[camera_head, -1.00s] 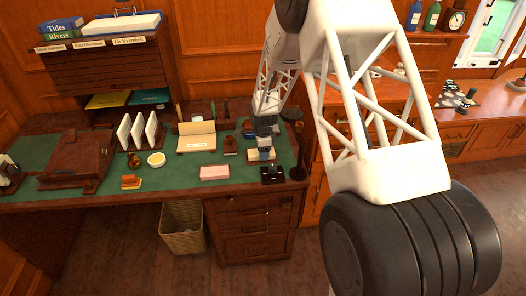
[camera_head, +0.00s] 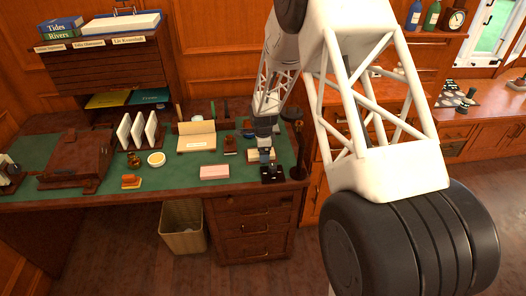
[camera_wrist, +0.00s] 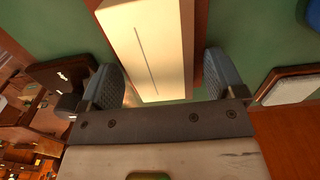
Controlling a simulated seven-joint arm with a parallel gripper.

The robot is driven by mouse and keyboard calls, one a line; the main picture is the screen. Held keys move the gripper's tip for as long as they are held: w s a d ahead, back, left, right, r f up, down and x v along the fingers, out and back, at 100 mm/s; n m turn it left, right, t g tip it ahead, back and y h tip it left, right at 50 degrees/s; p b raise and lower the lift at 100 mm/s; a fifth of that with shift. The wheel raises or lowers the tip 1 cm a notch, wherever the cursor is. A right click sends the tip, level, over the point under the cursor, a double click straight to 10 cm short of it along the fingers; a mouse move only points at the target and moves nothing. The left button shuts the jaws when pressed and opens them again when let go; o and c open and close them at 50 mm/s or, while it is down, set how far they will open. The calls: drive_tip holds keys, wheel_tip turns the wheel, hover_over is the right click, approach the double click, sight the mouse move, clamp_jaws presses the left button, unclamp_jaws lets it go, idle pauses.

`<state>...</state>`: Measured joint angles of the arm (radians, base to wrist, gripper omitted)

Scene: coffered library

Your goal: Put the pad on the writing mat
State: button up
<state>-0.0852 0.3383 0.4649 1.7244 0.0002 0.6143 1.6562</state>
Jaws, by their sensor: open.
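A cream oblong block (camera_head: 254,156), apparently the pad, lies at the right end of the desk, mostly under my gripper (camera_head: 264,165). In the wrist view the cream block (camera_wrist: 146,45) has a thin dark line along its top and red-brown at its edges. My gripper (camera_wrist: 168,85) is open, with one blue-grey finger on each side of the block. Whether the fingers touch it is hard to tell. The green writing mat (camera_head: 185,187) covers much of the desk top, and its green also shows around the block.
A black item (camera_head: 272,175) stands just in front of the gripper, and a dark stand (camera_head: 299,165) is to its right. A pink block (camera_head: 214,172) lies to the left. A white-topped item (camera_wrist: 290,86) is close on the wrist view's right. Green is bare around the pink block.

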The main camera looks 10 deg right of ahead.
wheel_tip(320, 180, up, 12)
idle(0.7)
drive_tip(key=shift+r, duration=0.1)
idle(0.6)
drive_tip(key=s+d+r+n+t, duration=0.15)
drive_tip(key=s+r+n, duration=0.25)
drive_tip(key=s+r, duration=0.65)
drive_tip(key=s+d+r+n, duration=0.3)
drive_tip(key=s+r+n, duration=0.1)
drive_tip(key=s+r, duration=0.6)
drive_tip(key=s+d+r+n, duration=0.1)
drive_tip(key=s+n, duration=0.4)
drive_tip(key=s, duration=0.9)
drive_tip(key=s+d+r+n+t, duration=0.1)
drive_tip(key=s+n, duration=0.3)
drive_tip(key=s, duration=1)
drive_tip(key=shift+s+d+r+n, duration=0.3)
drive_tip(key=shift+r+n, duration=0.1)
drive_tip(key=shift+r, duration=0.05)
